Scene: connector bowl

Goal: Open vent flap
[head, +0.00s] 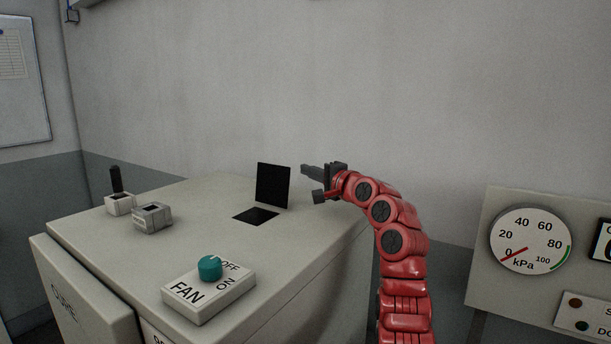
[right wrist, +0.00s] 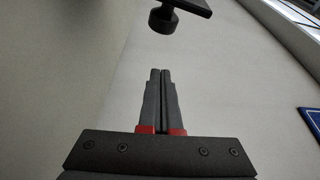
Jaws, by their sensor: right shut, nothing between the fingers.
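The vent flap (head: 273,186) is a black square plate. It stands upright at the back edge of a dark square opening (head: 256,216) in the cabinet top. My right gripper (head: 304,170) is shut and empty, just right of the flap's upper right edge, and looks apart from it. In the right wrist view my right gripper's two fingers (right wrist: 158,76) lie together. Beyond them a dark plate with a round knob (right wrist: 163,20) shows at the top edge; I cannot tell whether it belongs to the flap. My left gripper is not in view.
A fan switch (head: 208,290) with a teal knob (head: 209,268) sits at the front of the grey cabinet top (head: 180,225). A lever switch (head: 120,203) and a small grey box (head: 152,217) stand on its left. A pressure gauge (head: 530,241) is on a panel at right.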

